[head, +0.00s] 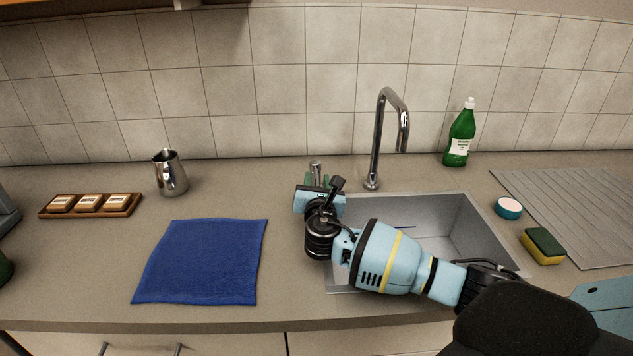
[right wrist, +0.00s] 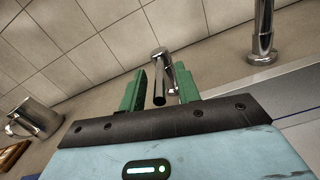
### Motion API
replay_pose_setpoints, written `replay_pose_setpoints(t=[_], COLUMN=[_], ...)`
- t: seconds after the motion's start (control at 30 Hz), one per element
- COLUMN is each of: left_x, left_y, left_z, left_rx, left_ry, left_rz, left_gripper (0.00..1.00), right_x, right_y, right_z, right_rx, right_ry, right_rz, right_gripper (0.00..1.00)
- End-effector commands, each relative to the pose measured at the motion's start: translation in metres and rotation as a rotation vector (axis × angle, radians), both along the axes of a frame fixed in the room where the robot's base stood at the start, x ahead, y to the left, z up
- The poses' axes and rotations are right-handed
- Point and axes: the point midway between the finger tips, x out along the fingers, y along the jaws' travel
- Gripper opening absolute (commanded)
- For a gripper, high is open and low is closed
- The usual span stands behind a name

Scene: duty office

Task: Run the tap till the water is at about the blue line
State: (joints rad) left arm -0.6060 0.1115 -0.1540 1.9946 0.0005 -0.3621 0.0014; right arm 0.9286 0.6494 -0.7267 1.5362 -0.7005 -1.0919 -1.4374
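The chrome tap (head: 376,130) stands behind the sink, its spout curving over the basin. No stream shows below the spout. The sink (head: 462,222) is grey; my right arm hides its front left part. The tap's lever (head: 316,167) stands left of the spout. My right gripper (head: 317,180) is at the lever. In the right wrist view, the lever (right wrist: 160,78) is between the two green fingers, with gaps beside it. My left gripper is not in view.
A green soap bottle (head: 461,135) stands right of the tap. A round sponge tub (head: 508,208), a sponge (head: 543,246) and a ribbed mat (head: 575,205) lie at right. A blue cloth (head: 203,262), a steel jug (head: 170,174) and a wooden tray (head: 130,205) are at left.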

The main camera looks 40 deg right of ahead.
Motion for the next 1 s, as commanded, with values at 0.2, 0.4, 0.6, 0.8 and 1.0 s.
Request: replay_pose_setpoints(t=[0.2,0.4,0.6,0.8,1.0], left_x=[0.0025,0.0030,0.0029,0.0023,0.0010], left_y=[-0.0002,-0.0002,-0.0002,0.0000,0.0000], left_z=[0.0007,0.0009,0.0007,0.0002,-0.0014], left_rx=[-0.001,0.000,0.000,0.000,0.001], left_ry=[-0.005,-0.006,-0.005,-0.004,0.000], left_rz=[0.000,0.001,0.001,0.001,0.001], left_gripper=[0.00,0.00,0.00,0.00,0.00], right_x=[0.0045,0.0042,0.0041,0.0041,0.0048], right_y=[-0.0026,-0.0025,-0.0025,-0.0026,-0.0025], right_z=[0.0002,0.0003,0.0002,0.0002,0.0000], right_rx=[0.000,0.000,0.000,-0.001,-0.001], right_ry=[0.000,0.000,0.000,0.001,0.001], right_rz=[0.000,0.001,0.000,0.000,-0.002], right_gripper=[0.33,0.26,0.00,0.00,0.00])
